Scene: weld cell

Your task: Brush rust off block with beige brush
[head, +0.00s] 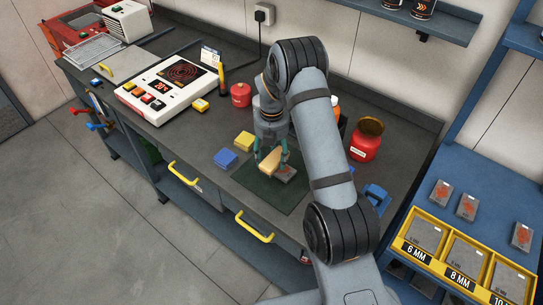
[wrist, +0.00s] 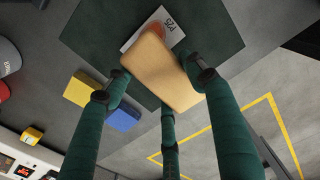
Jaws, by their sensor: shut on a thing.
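My gripper (head: 272,158), with teal fingers, is shut on the beige brush (head: 270,160) above the dark green mat (head: 262,192). In the wrist view the brush (wrist: 158,66) lies between the fingers (wrist: 165,90). A grey block (head: 286,173) lies on the mat just right of the brush. In the wrist view the block (wrist: 143,36) shows a light face with printed marks and an orange rust patch (wrist: 163,33), partly hidden behind the brush. I cannot tell whether brush and block touch.
Blue (head: 226,158) and yellow (head: 244,140) blocks sit left of the mat. A red jar (head: 366,140) stands right of my arm, a red can (head: 241,95) behind. Yellow bins (head: 462,262) and rusty plates (head: 467,206) are at right.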

